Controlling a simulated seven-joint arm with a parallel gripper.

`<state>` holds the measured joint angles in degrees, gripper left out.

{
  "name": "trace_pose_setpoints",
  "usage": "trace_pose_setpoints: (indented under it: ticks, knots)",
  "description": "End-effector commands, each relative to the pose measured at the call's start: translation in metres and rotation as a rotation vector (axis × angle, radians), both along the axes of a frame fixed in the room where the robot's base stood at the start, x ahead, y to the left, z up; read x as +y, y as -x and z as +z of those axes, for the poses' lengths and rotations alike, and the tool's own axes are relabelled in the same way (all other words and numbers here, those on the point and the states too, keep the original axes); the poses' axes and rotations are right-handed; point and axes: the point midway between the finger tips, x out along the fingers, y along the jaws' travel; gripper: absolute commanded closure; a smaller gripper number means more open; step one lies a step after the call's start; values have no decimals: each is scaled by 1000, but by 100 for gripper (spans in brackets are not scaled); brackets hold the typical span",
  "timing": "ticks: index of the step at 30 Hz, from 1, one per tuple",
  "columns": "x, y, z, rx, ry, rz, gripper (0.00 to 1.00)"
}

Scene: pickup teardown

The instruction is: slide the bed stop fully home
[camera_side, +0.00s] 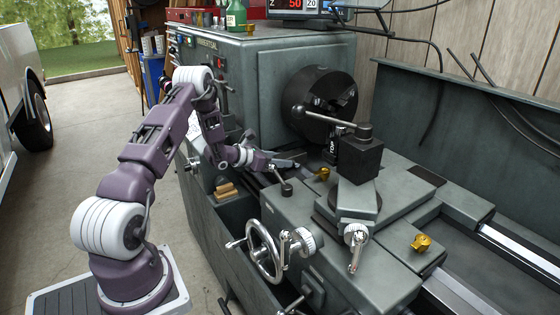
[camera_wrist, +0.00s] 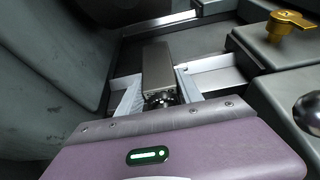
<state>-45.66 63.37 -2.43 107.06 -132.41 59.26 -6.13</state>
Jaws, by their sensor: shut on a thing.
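The bed stop appears to be the grey metal block (camera_wrist: 158,68) in the wrist view, with a dark round end facing me. My gripper (camera_wrist: 158,88) reaches forward with one pale finger on each side of this block and is shut on it. In the side view my gripper (camera_side: 292,164) is low at the lathe bed, below the chuck and left of the carriage. The block is too small to make out clearly there. The contact under the block is hidden.
The chuck (camera_side: 318,100) is above and behind my gripper. The carriage with its black tool post (camera_side: 358,160) and handwheel (camera_side: 264,250) stands to the right. A brass knob (camera_wrist: 284,24) and a shiny ball (camera_wrist: 309,112) are close on the right in the wrist view.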

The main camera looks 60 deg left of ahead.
Motion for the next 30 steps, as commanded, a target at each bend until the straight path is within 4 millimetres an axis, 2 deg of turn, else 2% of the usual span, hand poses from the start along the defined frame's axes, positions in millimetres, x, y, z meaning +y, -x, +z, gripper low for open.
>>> trace_pose_setpoints:
  ticks: [3, 7, 16, 17, 19, 20, 30]
  knots:
    - [19, 0, 1, -5, -3, 3, 100]
    - [34, 0, 1, -3, -3, 2, 100]
    - [37, 0, 1, -1, -2, 2, 100]
    - [37, 0, 1, -1, -2, 2, 53]
    - [37, 0, 1, -1, -2, 2, 40]
    - [37, 0, 1, -1, -2, 2, 35]
    - [37, 5, 2, 0, -1, 3, 35]
